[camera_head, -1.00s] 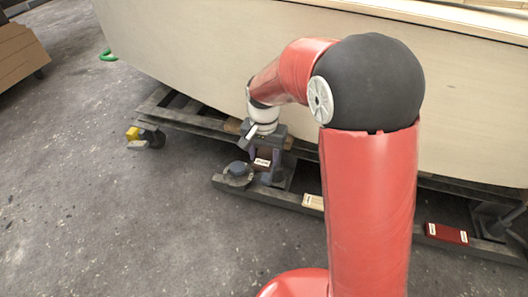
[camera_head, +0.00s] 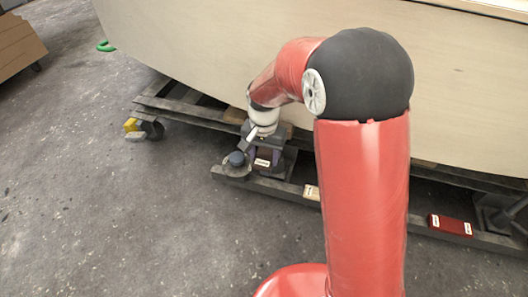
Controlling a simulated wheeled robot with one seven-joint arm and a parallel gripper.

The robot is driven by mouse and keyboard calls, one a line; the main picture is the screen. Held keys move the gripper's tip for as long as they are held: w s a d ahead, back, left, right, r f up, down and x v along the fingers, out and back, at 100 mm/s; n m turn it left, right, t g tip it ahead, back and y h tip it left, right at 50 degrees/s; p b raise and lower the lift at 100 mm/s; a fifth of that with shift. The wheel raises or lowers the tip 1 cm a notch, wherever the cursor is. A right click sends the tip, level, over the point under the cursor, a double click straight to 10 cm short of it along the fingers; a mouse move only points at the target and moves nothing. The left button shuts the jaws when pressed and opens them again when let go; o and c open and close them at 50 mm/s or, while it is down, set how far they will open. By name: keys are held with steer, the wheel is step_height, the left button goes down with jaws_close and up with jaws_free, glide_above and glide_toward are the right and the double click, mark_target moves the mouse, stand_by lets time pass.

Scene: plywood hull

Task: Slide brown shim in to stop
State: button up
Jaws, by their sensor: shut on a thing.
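The brown shim (camera_head: 264,154) is a small dark brown block with a white label, at the lower side of the cradle under the hull. My gripper (camera_head: 262,149) points down at it, just below the white wrist, and is shut on it. The fingertips are small and partly hidden, so the exact grip does not show. The shim is beside a dark grey metal support on the cradle beam (camera_head: 285,190). I cannot tell how far in it sits or whether it touches a stop.
The pale hull (camera_head: 220,60) rises close behind my arm. A round dark fitting (camera_head: 236,162) is just left of the shim. A pale wood block (camera_head: 312,192) and a red block (camera_head: 450,226) lie along the beam. A yellow-marked caster (camera_head: 132,125) is left. The floor in front is clear.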

mark_target(264, 158)
steer(key=shift+f, duration=2.3)
steer(key=shift+w+d+p, duration=0.35)
steer(key=shift+w+d, duration=0.25)
steer(key=shift+w, duration=1.05)
steer(key=shift+w+d+p, duration=0.35)
steer(key=shift+w+d, duration=0.25)
steer(key=shift+w, duration=1)
steer(key=shift+w+d+p, duration=0.35)
steer(key=shift+w+d, duration=0.25)
steer(key=shift+w, duration=1.05)
steer(key=o, duration=1.1)
steer(key=shift+o, duration=0.2)
steer(key=shift+s+a+r+p, duration=0.1)
steer(key=shift+s+r+p, duration=0.2)
steer(key=shift+r+p, duration=0.4)
steer(key=shift+s+a+r+p, duration=0.15)
steer(key=shift+s+r+p, duration=0.2)
steer(key=shift+r, duration=0.6)
steer(key=shift+s+a+r+p, duration=0.1)
steer(key=shift+s+r+p, duration=0.2)
steer(key=shift+r+p, duration=0.4)
